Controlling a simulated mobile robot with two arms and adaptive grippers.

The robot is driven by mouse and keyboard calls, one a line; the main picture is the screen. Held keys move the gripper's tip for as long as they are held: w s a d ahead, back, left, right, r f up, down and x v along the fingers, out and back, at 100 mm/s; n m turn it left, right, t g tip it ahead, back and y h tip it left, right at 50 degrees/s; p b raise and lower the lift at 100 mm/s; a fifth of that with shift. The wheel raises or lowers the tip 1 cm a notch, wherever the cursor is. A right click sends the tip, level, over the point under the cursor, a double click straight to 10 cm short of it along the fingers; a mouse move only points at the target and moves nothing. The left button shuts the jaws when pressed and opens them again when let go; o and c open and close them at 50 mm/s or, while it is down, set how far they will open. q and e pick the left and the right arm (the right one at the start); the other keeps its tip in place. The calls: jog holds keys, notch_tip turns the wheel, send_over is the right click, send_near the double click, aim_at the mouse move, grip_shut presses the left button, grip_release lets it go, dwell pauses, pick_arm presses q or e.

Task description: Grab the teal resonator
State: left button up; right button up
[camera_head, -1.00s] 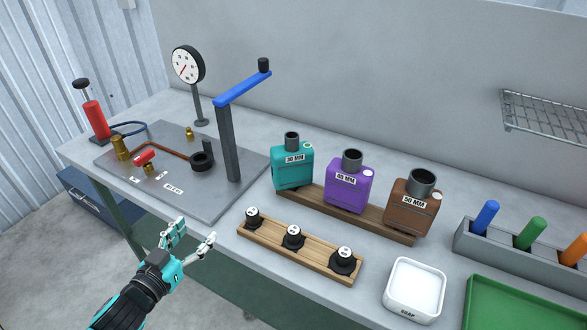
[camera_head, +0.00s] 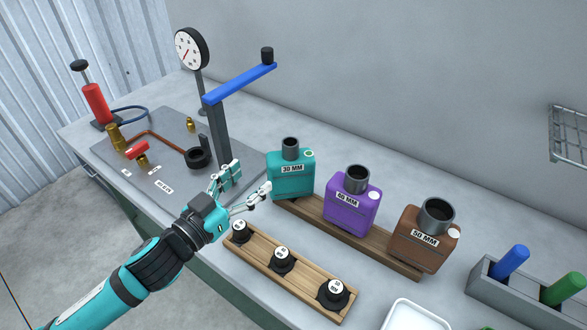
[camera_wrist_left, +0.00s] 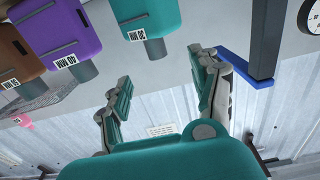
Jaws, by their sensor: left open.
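The teal resonator (camera_head: 291,177), labelled 30 MM with a dark neck on top, stands upright at the left end of a wooden rack. It also shows at the top of the left wrist view (camera_wrist_left: 144,20), upside down. My left gripper (camera_head: 250,184) is open and empty, just left of the teal resonator and apart from it. In the left wrist view its two fingers (camera_wrist_left: 162,90) are spread, with nothing between them. My right gripper is in neither view.
A purple resonator (camera_head: 352,205) and a brown one (camera_head: 424,240) stand on the same rack (camera_head: 384,246). A wooden block with several black plugs (camera_head: 260,247) lies in front. A post with a blue arm (camera_head: 240,84) rises behind my gripper.

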aim_at(285, 150)
pick_arm(q)
jog(key=p+x, duration=0.1)
jog(key=x, duration=0.8)
jog(key=shift+s+r+p, duration=0.1)
jog(key=shift+r+p, duration=0.05)
jog(key=shift+p, duration=0.25)
jog(key=x, duration=0.2)
jog(key=p+x, duration=0.1)
jog(key=x, duration=0.2)
jog(key=shift+s+d, duration=0.25)
jog(key=shift+d, duration=0.05)
jog(key=shift+a, duration=0.1)
jog(key=shift+c, duration=0.8)
jog(key=c, duration=1.1)
jog(key=shift+r, duration=0.15)
grip_shut()
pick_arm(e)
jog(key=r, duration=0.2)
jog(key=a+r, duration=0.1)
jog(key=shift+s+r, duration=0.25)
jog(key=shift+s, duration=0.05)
